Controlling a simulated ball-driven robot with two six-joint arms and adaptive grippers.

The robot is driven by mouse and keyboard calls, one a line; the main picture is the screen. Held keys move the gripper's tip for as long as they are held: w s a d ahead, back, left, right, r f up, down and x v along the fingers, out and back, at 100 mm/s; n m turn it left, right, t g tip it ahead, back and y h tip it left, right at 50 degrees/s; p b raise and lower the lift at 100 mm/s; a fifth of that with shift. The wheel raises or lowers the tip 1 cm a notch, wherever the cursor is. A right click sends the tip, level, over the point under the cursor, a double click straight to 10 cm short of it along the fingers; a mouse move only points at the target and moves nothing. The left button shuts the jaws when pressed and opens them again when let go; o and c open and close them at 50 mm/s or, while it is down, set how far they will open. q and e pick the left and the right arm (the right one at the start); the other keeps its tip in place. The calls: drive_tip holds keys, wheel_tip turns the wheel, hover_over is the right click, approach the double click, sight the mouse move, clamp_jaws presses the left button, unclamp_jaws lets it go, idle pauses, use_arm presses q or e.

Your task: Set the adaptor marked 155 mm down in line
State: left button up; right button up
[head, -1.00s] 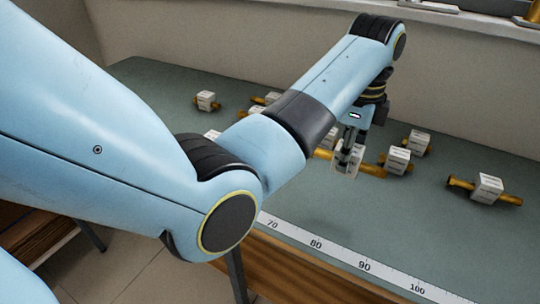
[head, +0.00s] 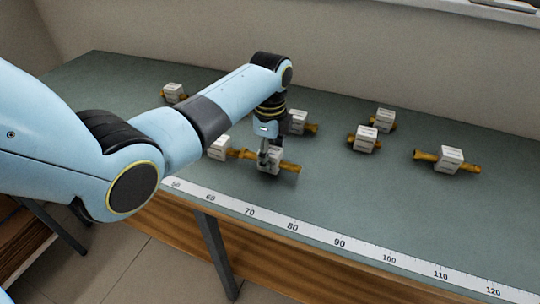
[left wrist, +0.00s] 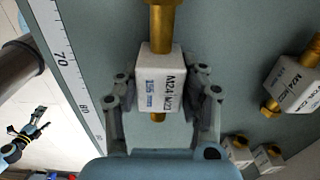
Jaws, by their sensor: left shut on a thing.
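My left gripper (head: 265,152) is shut on a white block with brass ends, an adaptor (head: 270,162), near the ruler's 70 mark. In the left wrist view its fingers (left wrist: 163,112) lie on both sides of the adaptor (left wrist: 158,75), which shows "M24 / M22" and small blue print that looks like 155 mm. Another adaptor (head: 218,148) lies just left of it in the head view, roughly in a row along the ruler. I cannot tell whether their brass ends touch, or whether the held one rests on the bench. My right gripper (left wrist: 42,119) shows small in the left wrist view, empty, its fingers apart.
Other adaptors lie further back: one behind the gripper (head: 298,122), two close together (head: 363,139) (head: 383,118), one at the right (head: 449,159) and one at the far left (head: 173,92). A white ruler (head: 340,243) runs along the green bench's front edge. Bench front right is clear.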

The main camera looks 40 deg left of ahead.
sight(270, 150)
use_arm(q)
drive_tip(key=shift+f, duration=0.4)
drive_tip(key=shift+f, duration=0.1)
drive_tip(key=o, duration=1.2)
drive_tip(key=shift+o, duration=0.5)
wheel_tip(270, 150, up, 11)
drive_tip(key=shift+w+f, duration=0.1)
drive_tip(key=shift+r, duration=0.75)
